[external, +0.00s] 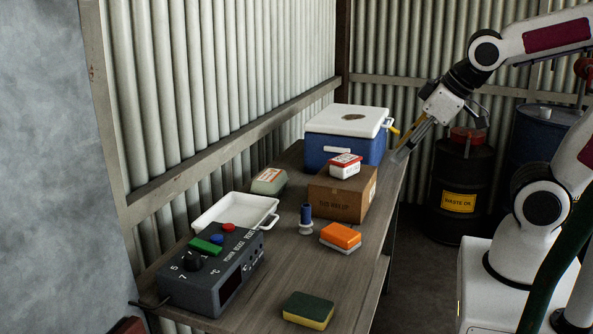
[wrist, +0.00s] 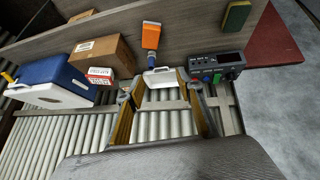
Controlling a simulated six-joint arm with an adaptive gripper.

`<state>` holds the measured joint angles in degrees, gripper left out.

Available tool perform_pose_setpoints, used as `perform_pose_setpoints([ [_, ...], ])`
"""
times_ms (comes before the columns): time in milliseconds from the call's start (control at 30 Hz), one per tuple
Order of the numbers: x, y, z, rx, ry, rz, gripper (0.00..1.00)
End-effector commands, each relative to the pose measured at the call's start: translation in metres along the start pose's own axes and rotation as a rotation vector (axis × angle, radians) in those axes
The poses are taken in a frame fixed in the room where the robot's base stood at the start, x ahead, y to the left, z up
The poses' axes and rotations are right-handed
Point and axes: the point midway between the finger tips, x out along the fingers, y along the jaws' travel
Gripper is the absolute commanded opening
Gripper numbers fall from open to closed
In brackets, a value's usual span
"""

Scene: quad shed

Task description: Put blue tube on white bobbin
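The blue tube (external: 306,212) stands upright on the white bobbin (external: 306,229) near the middle of the workbench in the external view. Whether the tube is fully seated cannot be told. In the wrist view a small blue piece, apparently the tube (wrist: 151,57), shows between the orange sponge and the white tray; the bobbin is not clear there. My gripper (external: 405,148) is over the bench's right edge near the cooler, well away from the tube and bobbin. Its fingers stand apart in the wrist view (wrist: 161,82), with nothing held between them.
An orange sponge (external: 341,236) lies right of the bobbin, and a cardboard box (external: 340,201) carries a red-and-white box (external: 345,166). A blue cooler (external: 345,143), green-grey container (external: 269,181), white tray (external: 228,215), grey control box (external: 215,271) and green-yellow sponge (external: 308,310) surround it. The front bench is partly clear.

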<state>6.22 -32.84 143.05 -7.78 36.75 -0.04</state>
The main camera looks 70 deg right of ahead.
Motion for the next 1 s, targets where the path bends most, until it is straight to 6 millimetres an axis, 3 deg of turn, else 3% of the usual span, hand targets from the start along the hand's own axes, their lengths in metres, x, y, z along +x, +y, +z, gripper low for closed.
perform_pose_setpoints([
  [200, -0.034, -0.032, 0.032, 0.011, -0.046, -0.090, 0.36],
  [400, -0.048, -0.046, 0.049, 0.012, -0.074, -0.136, 0.36],
  [1000, -0.049, -0.048, 0.051, 0.013, -0.078, -0.141, 0.36],
])
